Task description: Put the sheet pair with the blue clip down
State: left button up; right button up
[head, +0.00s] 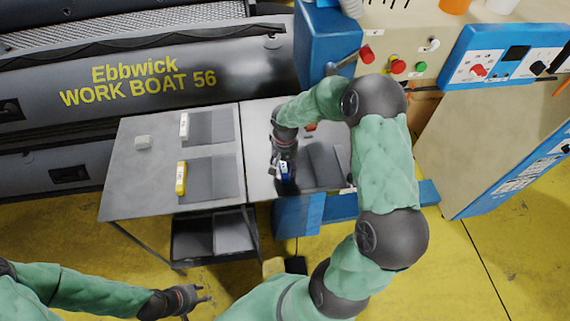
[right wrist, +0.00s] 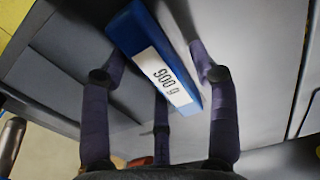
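The sheet pair with the blue clip, dark grey sheets (head: 322,166), appears to lie flat on the grey surface right of the table seam. Its blue clip (head: 285,172) is at the sheets' left edge. In the right wrist view the clip (right wrist: 160,72) carries a white label reading "900 g". My right gripper (head: 283,165) is over the clip. Its fingers (right wrist: 160,75) straddle the clip, with a visible gap on the right side, so it looks open. My left gripper (head: 198,297) is open and empty, low in front of the table.
A black inflatable boat (head: 200,65) stands behind. A beige and blue machine (head: 480,140) stands right.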

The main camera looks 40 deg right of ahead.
jog(key=shift+r, duration=0.3)
notch_tip(320, 180, up, 12)
jog(key=p, duration=0.2)
jog(key=shift+f, duration=0.25)
